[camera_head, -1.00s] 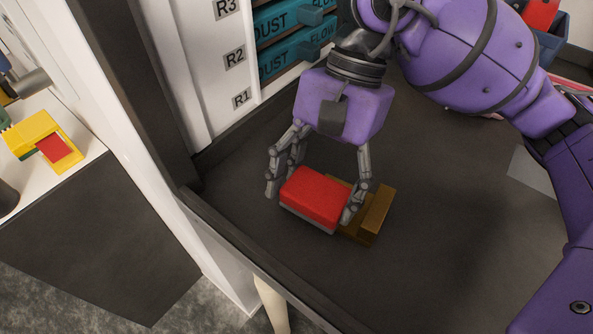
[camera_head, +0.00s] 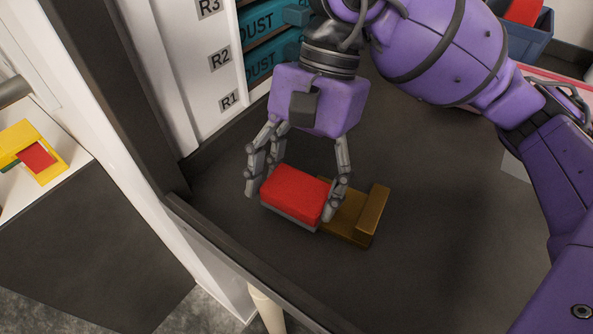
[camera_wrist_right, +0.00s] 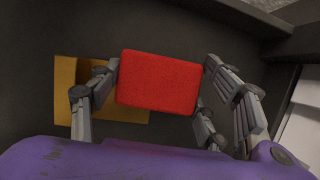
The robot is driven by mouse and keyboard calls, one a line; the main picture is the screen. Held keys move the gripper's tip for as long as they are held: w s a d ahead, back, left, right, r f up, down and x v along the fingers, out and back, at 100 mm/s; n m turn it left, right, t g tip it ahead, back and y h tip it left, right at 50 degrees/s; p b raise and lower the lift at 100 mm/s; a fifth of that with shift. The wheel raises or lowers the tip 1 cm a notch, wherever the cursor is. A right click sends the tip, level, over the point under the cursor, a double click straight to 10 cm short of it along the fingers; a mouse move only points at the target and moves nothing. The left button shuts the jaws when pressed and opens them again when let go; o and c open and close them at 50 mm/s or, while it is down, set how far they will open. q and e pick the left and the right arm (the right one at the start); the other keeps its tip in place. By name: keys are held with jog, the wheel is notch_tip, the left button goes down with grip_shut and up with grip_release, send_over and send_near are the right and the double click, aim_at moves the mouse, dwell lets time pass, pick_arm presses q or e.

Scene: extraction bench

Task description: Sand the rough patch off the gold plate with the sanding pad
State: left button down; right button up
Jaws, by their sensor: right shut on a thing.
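The sanding pad (camera_head: 294,193) is a red block with a grey underside. My right gripper (camera_head: 292,190) is shut on it, with fingers at its left and right sides. The pad also shows in the right wrist view (camera_wrist_right: 158,83) between the fingers. The gold plate (camera_head: 352,212) lies on the dark bench with a raised block at its right end. The pad covers or hangs over the plate's left part; whether it touches is hard to tell. The rough patch cannot be seen. In the right wrist view the plate (camera_wrist_right: 66,85) shows behind the pad. My left gripper is not in view.
The dark bench surface (camera_head: 440,190) is free to the right and in front. A raised rim (camera_head: 230,255) runs along the front left. Labelled teal drawers (camera_head: 270,60) stand behind. A yellow thing with a red panel (camera_head: 35,155) lies on a white surface at far left.

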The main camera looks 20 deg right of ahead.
aim_at(317, 196)
jog(key=shift+s+d+f, duration=0.1)
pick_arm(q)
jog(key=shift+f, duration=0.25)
pick_arm(e)
jog(key=shift+s+d, duration=0.95)
jog(key=shift+s, duration=0.05)
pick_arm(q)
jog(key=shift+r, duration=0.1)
pick_arm(e)
jog(key=shift+r+p, duration=1.9)
jog(key=shift+r, duration=2.75)
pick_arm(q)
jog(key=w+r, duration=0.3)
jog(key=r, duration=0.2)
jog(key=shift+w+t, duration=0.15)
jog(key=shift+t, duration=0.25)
